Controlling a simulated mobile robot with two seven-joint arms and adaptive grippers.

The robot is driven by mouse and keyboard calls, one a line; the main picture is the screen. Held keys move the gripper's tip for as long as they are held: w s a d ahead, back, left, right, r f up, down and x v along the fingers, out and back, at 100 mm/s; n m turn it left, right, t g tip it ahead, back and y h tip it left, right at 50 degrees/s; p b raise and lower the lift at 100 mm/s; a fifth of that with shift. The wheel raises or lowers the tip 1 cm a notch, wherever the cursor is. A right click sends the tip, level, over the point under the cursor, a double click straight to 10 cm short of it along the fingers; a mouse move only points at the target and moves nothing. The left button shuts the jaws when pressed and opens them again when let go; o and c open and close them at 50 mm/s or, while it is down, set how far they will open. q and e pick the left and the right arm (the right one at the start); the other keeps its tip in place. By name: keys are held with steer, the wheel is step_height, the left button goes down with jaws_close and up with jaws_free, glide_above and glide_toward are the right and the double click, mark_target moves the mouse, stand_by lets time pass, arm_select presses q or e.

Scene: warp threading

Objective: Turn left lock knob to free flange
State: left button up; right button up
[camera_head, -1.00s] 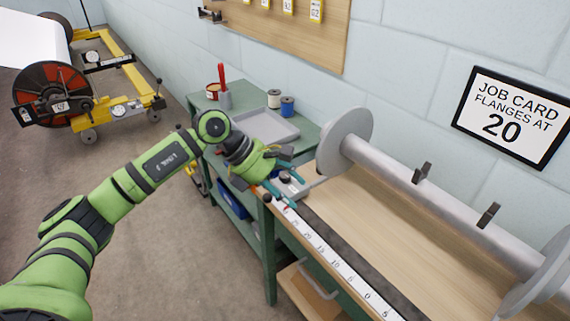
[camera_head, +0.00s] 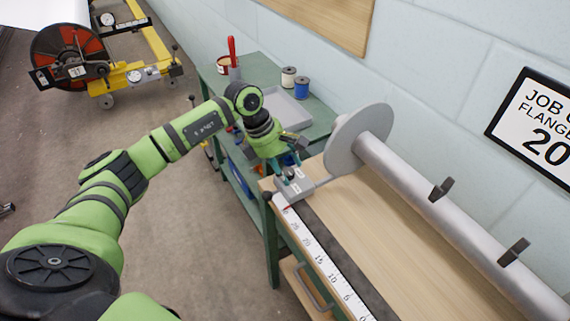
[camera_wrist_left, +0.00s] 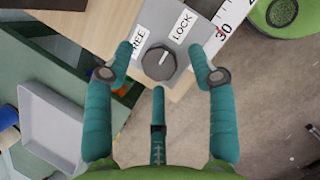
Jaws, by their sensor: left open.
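The left lock knob (camera_wrist_left: 158,62) is a dark round knob with a pointer line, on a grey block (camera_wrist_left: 185,62) marked FREE and LOCK. Its pointer slants towards the upper right, on the LOCK side. My left gripper (camera_wrist_left: 165,70) is open, its teal fingers on either side of the knob, with visible gaps. In the head view my left gripper (camera_head: 288,170) hangs over the grey block (camera_head: 295,188) at the bench's left end and hides most of the knob. The left flange (camera_head: 357,138) is a grey disc on the beam's left end. My right gripper is not in view.
The grey beam (camera_head: 440,205) with two dark clips runs along the bench (camera_head: 385,255). A white ruler (camera_head: 325,262) lines its front edge. A green cart (camera_head: 262,68) with a grey tray, spools and a red-handled tool stands behind.

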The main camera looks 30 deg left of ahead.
arm_select(q)
steer(key=shift+f, duration=0.15)
steer(key=c, duration=1.1)
steer(key=n, duration=0.2)
steer(key=n+t+b, duration=0.1)
steer(key=n, duration=0.1)
steer(key=shift+s+d+y, duration=0.1)
steer(key=shift+d+y, duration=0.1)
steer(key=shift+y, duration=0.2)
steer(key=n+t+y+b, duration=0.1)
steer(key=n, duration=0.3)
steer(key=shift+s+d+b, duration=0.1)
steer(key=shift+d+b, duration=0.1)
steer(key=shift+b, duration=0.15)
steer(key=n+y+b, duration=0.1)
steer(key=n, duration=0.2)
steer(key=n+y+b, duration=0.1)
steer(key=n, duration=0.1)
steer(key=shift+d+n+t+y+b, duration=0.15)
steer(key=shift+n+t+y+b, duration=0.15)
steer(key=shift+n+b, duration=0.1)
steer(key=shift+d+n+y+b, duration=0.1)
steer(key=shift+n+y+b, duration=0.65)
steer(key=shift+n, duration=1.25)
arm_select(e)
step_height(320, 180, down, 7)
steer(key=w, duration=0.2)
arm_select(q)
steer(key=shift+r, duration=0.2)
